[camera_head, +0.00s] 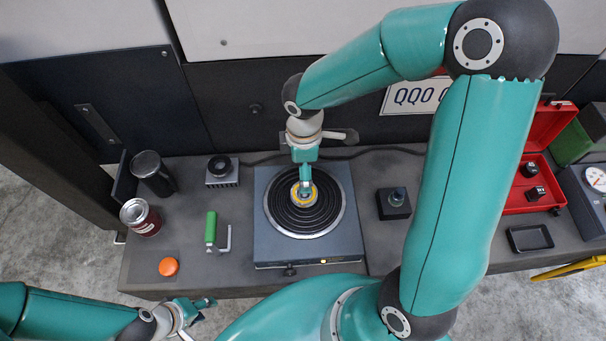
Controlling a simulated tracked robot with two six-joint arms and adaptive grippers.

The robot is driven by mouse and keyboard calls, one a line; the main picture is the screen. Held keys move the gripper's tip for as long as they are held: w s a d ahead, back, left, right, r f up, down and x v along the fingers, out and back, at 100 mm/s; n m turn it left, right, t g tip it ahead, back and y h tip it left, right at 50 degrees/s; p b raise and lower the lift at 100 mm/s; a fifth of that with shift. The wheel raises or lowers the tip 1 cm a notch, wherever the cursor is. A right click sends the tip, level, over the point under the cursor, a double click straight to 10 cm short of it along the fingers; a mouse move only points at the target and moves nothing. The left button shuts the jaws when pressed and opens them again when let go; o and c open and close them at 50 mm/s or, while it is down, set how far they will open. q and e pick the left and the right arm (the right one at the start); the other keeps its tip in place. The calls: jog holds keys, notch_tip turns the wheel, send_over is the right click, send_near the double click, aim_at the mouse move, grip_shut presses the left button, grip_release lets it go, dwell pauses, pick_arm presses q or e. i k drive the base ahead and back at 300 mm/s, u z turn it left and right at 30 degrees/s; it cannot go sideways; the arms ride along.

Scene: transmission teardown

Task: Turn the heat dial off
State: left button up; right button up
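The hot plate (262,235) is a grey box with a round, dark ringed heating surface, standing in the middle of the bench. Its heat dial (290,271) is a small dark knob low on the front face, with a small light above it to the right. My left gripper (203,310) is at the lower left, in front of the bench edge and apart from the dial, with its fingers spread and nothing between them. My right gripper (304,190) points down over the heating surface at a yellow metal ring (300,198). Whether it grips the ring is unclear.
Left of the hot plate are a green-handled tool (211,228), an orange cap (168,266), a red can (140,217) and a dark cylinder (153,173). A black block (393,205) and a red toolbox (540,190) are to the right. My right arm spans the right side.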

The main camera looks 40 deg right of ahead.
aim_at(290, 271)
jog(key=u, duration=0.05)
jog(key=k, duration=0.95)
jog(key=z, duration=0.05)
